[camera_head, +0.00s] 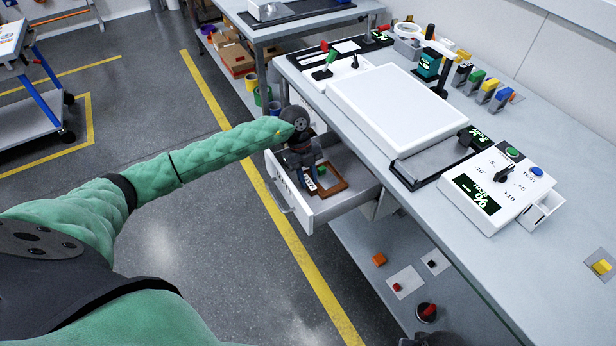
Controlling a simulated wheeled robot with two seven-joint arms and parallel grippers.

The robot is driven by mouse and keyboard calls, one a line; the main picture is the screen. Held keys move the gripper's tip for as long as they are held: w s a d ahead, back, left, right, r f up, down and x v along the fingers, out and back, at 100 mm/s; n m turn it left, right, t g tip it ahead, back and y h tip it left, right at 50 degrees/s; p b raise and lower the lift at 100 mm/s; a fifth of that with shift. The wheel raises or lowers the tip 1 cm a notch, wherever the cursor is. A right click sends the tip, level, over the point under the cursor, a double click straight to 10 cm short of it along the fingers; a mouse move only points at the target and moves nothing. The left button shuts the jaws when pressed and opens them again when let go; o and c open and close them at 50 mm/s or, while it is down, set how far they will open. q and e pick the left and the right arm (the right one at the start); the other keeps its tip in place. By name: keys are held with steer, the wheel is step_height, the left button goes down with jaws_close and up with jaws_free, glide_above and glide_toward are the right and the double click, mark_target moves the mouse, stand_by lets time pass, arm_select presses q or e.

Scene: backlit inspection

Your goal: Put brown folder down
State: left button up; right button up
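A brown, frame-like flat piece (338,186), which looks like the brown folder, lies in or just above the open drawer (338,207) under the workbench. My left arm reaches in from the left, and my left gripper (309,182) points down into the drawer at the left side of the brown piece. The gripper's fingers are small and dark, so I cannot tell whether they are shut on it or only beside it. Small green and white-blue items show close to the fingers. My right gripper is not clearly visible.
The workbench (545,262) carries a white light panel (398,108), a control box (497,187) and several coloured holders. Below it, a lower shelf (372,243) holds small parts. Yellow lines mark the open floor at left. A blue-framed cart (40,100) stands upper left.

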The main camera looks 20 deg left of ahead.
arm_select(q)
steer(key=shift+o, duration=1.4)
steer(key=shift+w+a+r, duration=0.1)
steer(key=shift+r, duration=0.15)
steer(key=b+v, duration=0.1)
steer(key=v, duration=0.3)
steer(key=shift+f+b, duration=0.1)
steer(key=shift+b, duration=0.2)
steer(key=b+v, duration=0.1)
steer(key=v, duration=0.6)
steer(key=shift+r+b, duration=0.3)
steer(key=shift+r, duration=0.05)
arm_select(e)
steer(key=shift+a+r+t+y, duration=0.2)
steer(key=shift+a+r, duration=0.1)
steer(key=shift+a, duration=0.3)
steer(key=shift+a+r+t+y, duration=0.2)
steer(key=shift+a+r, duration=0.05)
steer(key=shift+a, duration=0.35)
